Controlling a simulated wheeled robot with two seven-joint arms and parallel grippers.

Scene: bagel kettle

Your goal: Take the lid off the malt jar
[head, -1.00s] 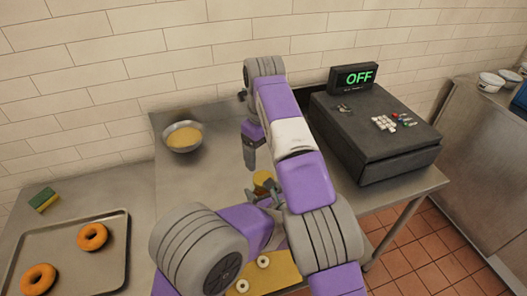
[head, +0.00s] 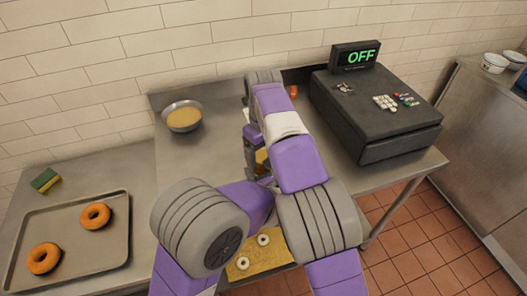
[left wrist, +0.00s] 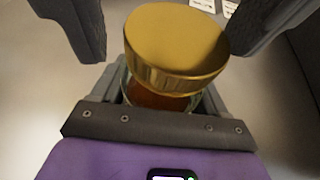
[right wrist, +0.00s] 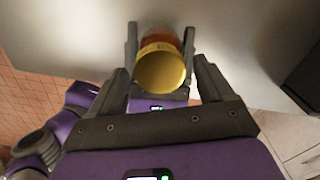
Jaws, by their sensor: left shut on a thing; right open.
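The malt jar (left wrist: 150,98) has a round gold lid (left wrist: 175,45) seated on it, with reddish-brown contents in its clear body. My left gripper (right wrist: 160,30) is shut around the jar's body, one finger on each side; the lid hides its fingertips in the left wrist view. My right gripper (right wrist: 161,65) is open, its fingers spread to either side of the lid with gaps showing. In the head view only a small patch of the gold lid (head: 262,156) shows, and my right arm covers most of the jar and both grippers.
A bowl of pale yellow contents (head: 182,117) stands at the back left of the steel table. A dark box-shaped unit with an OFF display (head: 360,56) stands at the right. A tray (head: 75,250) with two bagels and a sponge (head: 45,180) lie at the left.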

